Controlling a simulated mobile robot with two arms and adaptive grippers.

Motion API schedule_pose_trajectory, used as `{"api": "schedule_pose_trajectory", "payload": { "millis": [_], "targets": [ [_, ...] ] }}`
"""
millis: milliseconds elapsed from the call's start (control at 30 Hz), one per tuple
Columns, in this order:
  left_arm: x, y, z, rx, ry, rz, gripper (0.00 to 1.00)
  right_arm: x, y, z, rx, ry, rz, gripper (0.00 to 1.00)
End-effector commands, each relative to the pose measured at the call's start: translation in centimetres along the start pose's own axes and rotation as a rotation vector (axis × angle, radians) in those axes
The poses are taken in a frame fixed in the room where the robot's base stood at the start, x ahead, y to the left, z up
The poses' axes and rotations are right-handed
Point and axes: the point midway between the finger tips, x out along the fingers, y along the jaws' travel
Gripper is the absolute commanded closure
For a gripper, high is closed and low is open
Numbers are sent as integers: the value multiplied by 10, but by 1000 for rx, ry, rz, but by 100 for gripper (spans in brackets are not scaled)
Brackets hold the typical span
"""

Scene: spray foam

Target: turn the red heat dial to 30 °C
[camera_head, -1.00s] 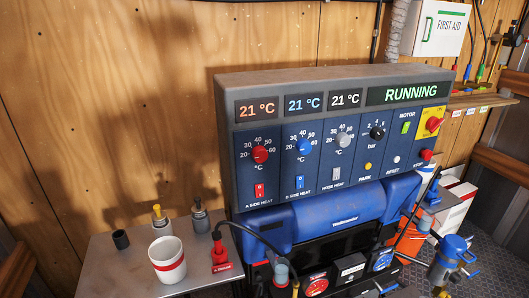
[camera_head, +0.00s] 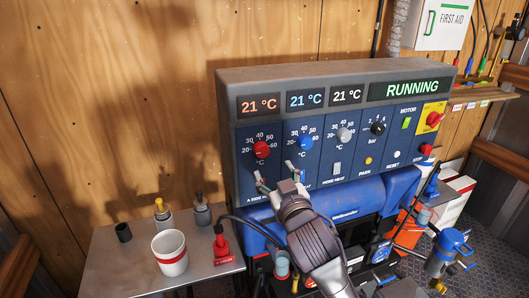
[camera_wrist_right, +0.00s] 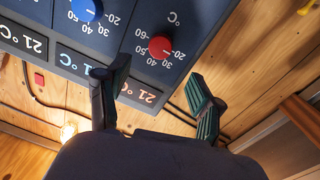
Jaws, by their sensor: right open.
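The red heat dial (camera_head: 261,149) is on the left of the blue control panel, under a display reading 21 °C. In the right wrist view, the red dial (camera_wrist_right: 160,47) appears upside down, and its white mark points roughly towards 20. My right gripper (camera_head: 274,173) is open and empty, below the red dial in the head view and in front of the panel's lower left. In the right wrist view, the fingertips of my right gripper (camera_wrist_right: 160,72) are spread, with the dial beyond the gap between them. They do not touch it. My left gripper is not in view.
A blue dial (camera_head: 305,142) sits just right of the red one, then a grey dial (camera_head: 345,135) and a black dial (camera_head: 378,128). The panel reads RUNNING. A metal side table (camera_head: 120,270) with a white cup (camera_head: 169,254) stands at left. My forearm hides part of the panel's lower front.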

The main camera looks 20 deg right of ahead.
Motion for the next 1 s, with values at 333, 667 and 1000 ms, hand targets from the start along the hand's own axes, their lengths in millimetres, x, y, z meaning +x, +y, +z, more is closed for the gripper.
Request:
{"api": "schedule_pose_trajectory", "payload": {
  "millis": [333,667,1000],
  "targets": [
    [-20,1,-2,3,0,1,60,69,1,-2,-1,-3,1,34],
    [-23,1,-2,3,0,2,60,90,0,1,0,-2,0,34],
    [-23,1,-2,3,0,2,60,90,0,1,0,-2,0,57]
  ]
}}
